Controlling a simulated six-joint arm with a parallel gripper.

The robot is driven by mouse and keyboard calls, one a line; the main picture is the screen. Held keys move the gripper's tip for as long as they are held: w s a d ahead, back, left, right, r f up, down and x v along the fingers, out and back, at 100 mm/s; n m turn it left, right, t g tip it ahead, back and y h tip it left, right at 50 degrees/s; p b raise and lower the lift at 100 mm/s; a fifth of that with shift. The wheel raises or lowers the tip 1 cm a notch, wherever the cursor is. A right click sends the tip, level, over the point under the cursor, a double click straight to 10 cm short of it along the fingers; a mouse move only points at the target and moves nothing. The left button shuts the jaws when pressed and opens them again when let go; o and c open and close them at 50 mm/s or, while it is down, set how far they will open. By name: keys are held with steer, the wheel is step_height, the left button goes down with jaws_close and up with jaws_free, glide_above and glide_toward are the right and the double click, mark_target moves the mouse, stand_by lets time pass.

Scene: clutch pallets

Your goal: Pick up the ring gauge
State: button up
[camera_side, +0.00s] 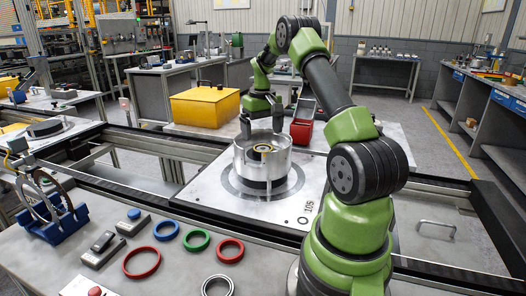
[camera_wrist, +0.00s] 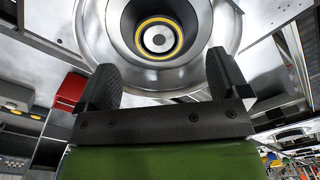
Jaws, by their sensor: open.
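My gripper (camera_side: 261,125) is open and empty, above the silver clutch housing (camera_side: 252,165) on the pallet. In the wrist view my two dark fingers (camera_wrist: 166,80) stand wide apart in front of the housing (camera_wrist: 98,28), whose yellow-rimmed centre (camera_wrist: 159,38) shows between and beyond them. I cannot tell for sure which thing is the ring gauge. Large metal rings (camera_side: 36,205) stand upright in a blue holder (camera_side: 60,226) at the far left of the front bench. A smaller silver ring (camera_side: 217,286) lies at that bench's front edge. My gripper is far from both.
Red (camera_side: 141,263), blue (camera_side: 166,230) and green (camera_side: 196,240) rings lie on the front bench, near a second red ring (camera_side: 230,250) and small switch boxes (camera_side: 103,246). A yellow case (camera_side: 205,104) and red bin (camera_side: 302,131) stand behind the housing. Conveyor rails (camera_side: 150,205) separate bench and pallet.

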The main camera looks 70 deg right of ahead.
mark_target(263, 148)
step_height(263, 148, down, 5)
steer(key=shift+s+f, duration=0.1)
steer(key=c, duration=1.2)
